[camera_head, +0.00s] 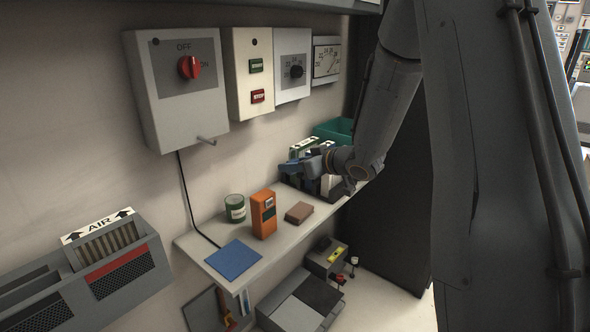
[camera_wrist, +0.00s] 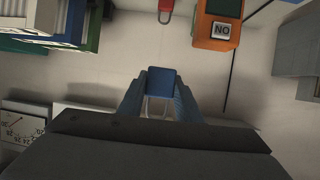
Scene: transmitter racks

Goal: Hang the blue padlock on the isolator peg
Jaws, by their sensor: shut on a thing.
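My gripper (camera_head: 308,168) is over the far part of the shelf, right of and apart from the peg. In the wrist view, my gripper (camera_wrist: 162,92) is shut on the blue padlock (camera_wrist: 163,77), whose pale shackle (camera_wrist: 157,108) points toward the wrist. The padlock is hard to make out in the head view.
A teal bin (camera_head: 335,130) is behind my gripper. A start/stop box (camera_head: 252,75) adjoins the isolator. A red item (camera_wrist: 166,8) shows in the wrist view.

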